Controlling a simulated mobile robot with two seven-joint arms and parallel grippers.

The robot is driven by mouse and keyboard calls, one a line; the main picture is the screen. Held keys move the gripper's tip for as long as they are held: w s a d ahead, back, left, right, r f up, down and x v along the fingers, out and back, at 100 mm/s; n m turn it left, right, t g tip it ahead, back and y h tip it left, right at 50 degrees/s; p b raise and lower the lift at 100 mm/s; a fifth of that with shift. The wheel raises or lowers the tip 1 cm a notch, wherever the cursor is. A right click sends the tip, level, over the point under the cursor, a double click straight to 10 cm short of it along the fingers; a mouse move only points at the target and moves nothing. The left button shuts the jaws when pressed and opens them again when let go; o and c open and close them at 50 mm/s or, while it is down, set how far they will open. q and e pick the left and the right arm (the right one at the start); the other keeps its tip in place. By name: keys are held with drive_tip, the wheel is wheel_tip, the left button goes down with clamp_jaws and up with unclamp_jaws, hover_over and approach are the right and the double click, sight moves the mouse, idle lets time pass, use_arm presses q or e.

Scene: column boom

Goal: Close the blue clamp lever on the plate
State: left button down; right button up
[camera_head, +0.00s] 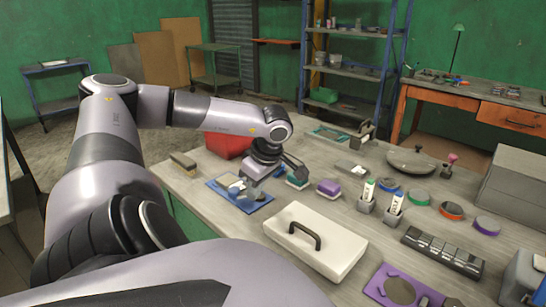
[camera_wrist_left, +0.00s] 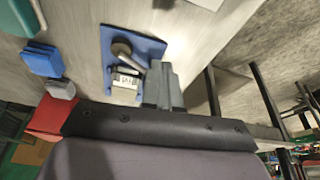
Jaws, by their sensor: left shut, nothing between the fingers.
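The blue plate (camera_head: 240,208) lies on the workbench near its left edge and also shows in the left wrist view (camera_wrist_left: 151,47). On it, in the wrist view, is a clamp with a grey round-ended lever (camera_wrist_left: 122,49) and a pale body with dark markings (camera_wrist_left: 125,85). The lever's exact angle is hard to tell, and no separate blue lever stands out. My left gripper (camera_head: 249,190) is shut and empty over the plate, hiding part of it. Its fingertips (camera_wrist_left: 161,75) appear beside the clamp; contact cannot be told. My right gripper is not in view.
A red bin (camera_head: 228,145) stands behind the plate. A brush-like block (camera_head: 183,163) is to its left. A purple block (camera_head: 328,187) and a white case with a black handle (camera_head: 315,241) are to the right. Several small holders and discs fill the bench further right.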

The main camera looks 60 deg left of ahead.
use_arm(q)
drive_tip(key=v, duration=1)
drive_tip(key=shift+p, duration=0.3)
